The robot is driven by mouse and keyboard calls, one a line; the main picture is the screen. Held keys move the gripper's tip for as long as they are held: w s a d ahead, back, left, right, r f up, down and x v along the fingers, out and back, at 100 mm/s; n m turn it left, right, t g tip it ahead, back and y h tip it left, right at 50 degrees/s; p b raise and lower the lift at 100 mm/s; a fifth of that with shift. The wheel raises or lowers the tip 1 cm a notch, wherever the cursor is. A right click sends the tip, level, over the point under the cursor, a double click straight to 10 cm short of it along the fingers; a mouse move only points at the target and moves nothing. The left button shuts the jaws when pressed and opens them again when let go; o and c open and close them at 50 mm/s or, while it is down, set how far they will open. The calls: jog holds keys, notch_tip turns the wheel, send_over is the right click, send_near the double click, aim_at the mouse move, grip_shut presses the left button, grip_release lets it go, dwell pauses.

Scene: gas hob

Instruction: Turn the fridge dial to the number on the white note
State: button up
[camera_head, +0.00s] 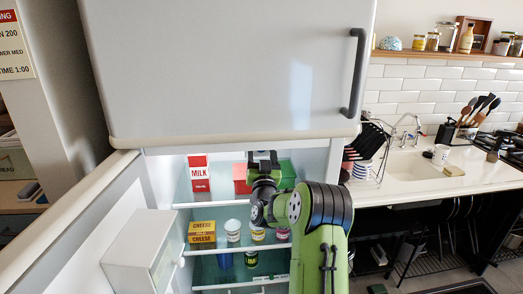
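The fridge (225,70) stands in the middle with its upper door shut and its lower compartment open. My gripper (263,158) reaches into the top of the open compartment, near the upper shelf. It points away from the camera, so I cannot see its fingertips or whether it holds anything. I cannot make out the fridge dial; my gripper and arm cover part of the interior. A paper notice (14,50) with a red header hangs at the upper left, cut by the picture edge; its lines end in "200", "MED" and "TIME 1:00". I cannot identify a separate white note.
A milk carton (199,173), a red box (241,179) and a green box (288,173) stand around my gripper. Cheese packs (202,232) and several jars sit lower. The open door (85,225) with its white bin (140,250) bounds the left; a sink counter (425,185) lies right.

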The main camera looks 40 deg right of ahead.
jog(key=shift+c, duration=0.3)
jog(key=c, duration=1)
jog(key=m+p, duration=0.1)
jog(key=p, duration=0.1)
jog(key=m+g+h+p, duration=0.1)
jog(key=p, duration=0.2)
jog(key=shift+w+r+m, duration=0.1)
jog(key=shift+r+m, duration=0.2)
jog(key=shift+m, duration=0.1)
jog(key=m+g+h+p, duration=0.1)
jog(key=m+p, duration=0.2)
jog(key=p, duration=0.1)
jog(key=shift+a, duration=0.1)
jog(key=shift+f+m+g+p, duration=0.2)
jog(key=shift+m+g+p, duration=0.1)
jog(key=shift+m+p, duration=0.15)
jog(key=o, duration=1.1)
jog(key=shift+c, duration=0.2)
